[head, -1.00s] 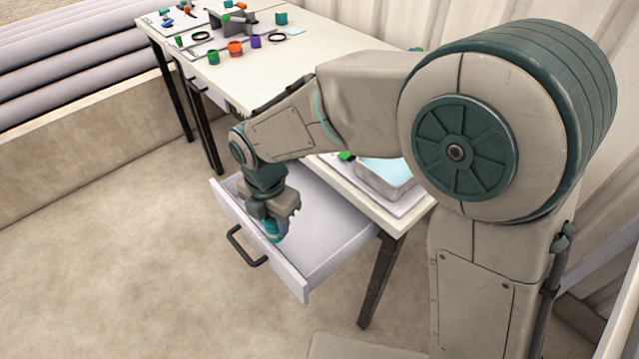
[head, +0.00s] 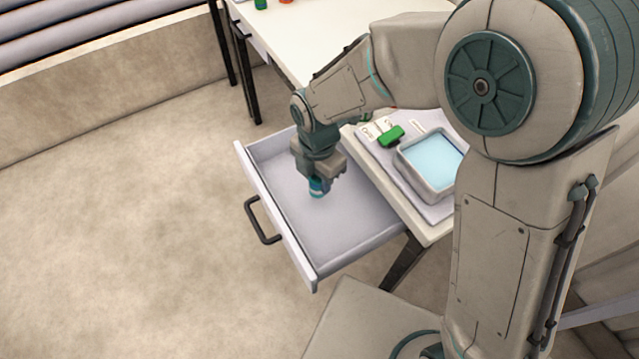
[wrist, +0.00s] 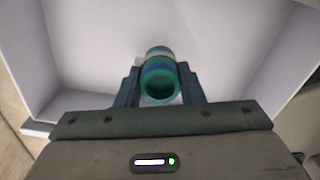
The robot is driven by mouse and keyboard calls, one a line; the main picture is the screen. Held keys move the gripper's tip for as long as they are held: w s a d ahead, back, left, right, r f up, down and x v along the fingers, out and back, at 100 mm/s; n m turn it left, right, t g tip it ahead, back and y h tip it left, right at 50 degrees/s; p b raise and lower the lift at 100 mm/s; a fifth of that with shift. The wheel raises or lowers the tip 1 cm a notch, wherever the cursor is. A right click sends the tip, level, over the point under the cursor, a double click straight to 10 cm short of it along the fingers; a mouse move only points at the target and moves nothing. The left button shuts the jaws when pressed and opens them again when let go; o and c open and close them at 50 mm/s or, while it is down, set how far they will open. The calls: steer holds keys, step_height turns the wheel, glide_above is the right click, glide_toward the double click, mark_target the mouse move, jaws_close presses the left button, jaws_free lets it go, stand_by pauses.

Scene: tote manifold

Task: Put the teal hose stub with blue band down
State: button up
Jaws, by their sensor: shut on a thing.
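The teal hose stub with blue band (head: 317,188) is held in my gripper (head: 319,179), over the inside of the open drawer (head: 305,272). In the wrist view the hose stub (wrist: 159,78) sits between the two dark fingers of my gripper (wrist: 159,84), its open round end facing the camera. A blue band and a pale grey patch show on its side. The drawer floor (wrist: 215,42) is behind it. I cannot tell whether the stub's lower end touches the drawer floor. The drawer looks otherwise empty.
The drawer's black handle (head: 262,222) faces the open floor at left. The table's far part is mostly clear.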

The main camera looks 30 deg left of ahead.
mark_target(318, 186)
steer(key=shift+f, duration=1.75)
steer(key=shift+f+b, duration=0.15)
steer(key=shift+b, duration=0.2)
steer(key=o, duration=1)
step_height(318, 186, up, 12)
steer(key=shift+r+p, duration=0.2)
steer(key=shift+p, duration=0.8)
